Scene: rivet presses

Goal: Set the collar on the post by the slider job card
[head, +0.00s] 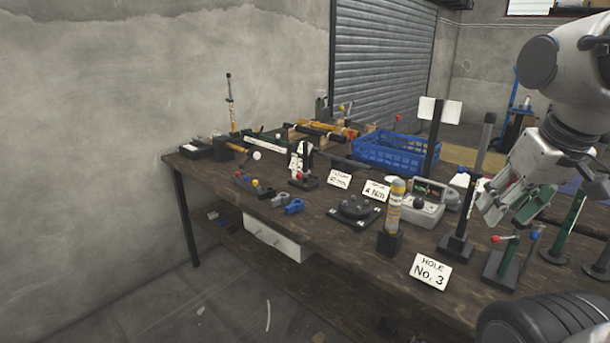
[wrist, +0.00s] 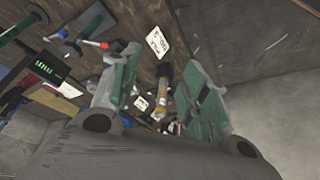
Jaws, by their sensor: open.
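My gripper (head: 502,207) is open at the right of the head view, above the right part of the bench. Its green-padded fingers also show in the wrist view (wrist: 162,62), with nothing held between them. A yellow and grey banded post (head: 395,203) stands upright in a black base, and also shows in the wrist view (wrist: 163,88). I cannot make out which card is the slider card.
A card (head: 430,272) reads HOLE No. 3.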

